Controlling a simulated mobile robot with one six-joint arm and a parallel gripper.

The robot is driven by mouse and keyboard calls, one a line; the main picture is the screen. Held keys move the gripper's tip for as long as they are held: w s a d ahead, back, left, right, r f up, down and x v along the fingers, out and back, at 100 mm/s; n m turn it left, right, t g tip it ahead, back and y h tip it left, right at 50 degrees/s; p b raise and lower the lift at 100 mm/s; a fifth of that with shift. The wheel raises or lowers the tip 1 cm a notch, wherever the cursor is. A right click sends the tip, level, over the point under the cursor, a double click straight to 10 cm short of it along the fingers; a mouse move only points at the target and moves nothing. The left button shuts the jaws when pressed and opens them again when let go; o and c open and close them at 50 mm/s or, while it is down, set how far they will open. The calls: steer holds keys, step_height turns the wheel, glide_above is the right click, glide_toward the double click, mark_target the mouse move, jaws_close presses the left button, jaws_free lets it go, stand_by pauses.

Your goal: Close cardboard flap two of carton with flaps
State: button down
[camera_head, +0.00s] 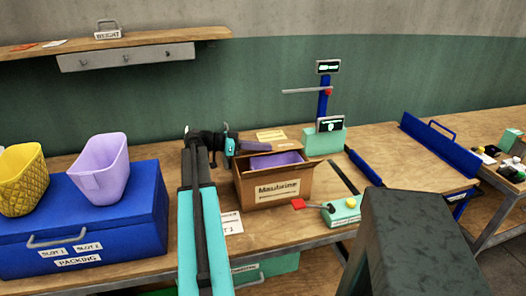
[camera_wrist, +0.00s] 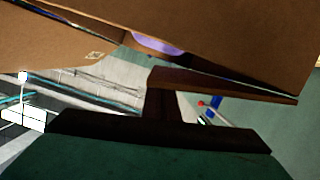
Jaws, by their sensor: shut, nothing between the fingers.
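The carton (camera_head: 272,190) stands on the workbench with a printed label on its front wall. Its top is at least partly open and a purple item (camera_head: 276,159) shows inside. A cardboard flap (camera_head: 262,145) extends at the back of the opening; the state of the other flaps is hard to tell. My gripper (camera_head: 231,146) is at the carton's upper left back corner, shut and empty. In the wrist view, large brown cardboard panels (camera_wrist: 225,35) fill the top close to my gripper, with a strip of purple between them. Contact with the cardboard cannot be told.
A blue packing box (camera_head: 100,215) carrying yellow and lilac bins stands left. A teal device with a red lever (camera_head: 340,212) sits right of the carton's front. A scale with a blue post (camera_head: 324,140) stands behind right.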

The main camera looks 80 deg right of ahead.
steer(key=shift+s+a+f+m+h+b, duration=0.15)
steer(key=shift+f+m+b, duration=0.3)
steer(key=shift+b, duration=1.25)
steer(key=shift+a+f+m+h+b, duration=0.2)
steer(key=shift+f+m+b, duration=0.25)
steer(key=shift+b, duration=1.65)
steer(key=shift+r, duration=0.1)
steer(key=shift+r, duration=0.75)
step_height(320, 180, up, 2)
steer(key=shift+r+p, duration=0.2)
steer(key=shift+p, duration=0.2)
steer(key=b+v, duration=0.1)
steer(key=v, duration=0.9)
steer(key=shift+s+r, duration=0.1)
steer(key=shift+r, duration=0.1)
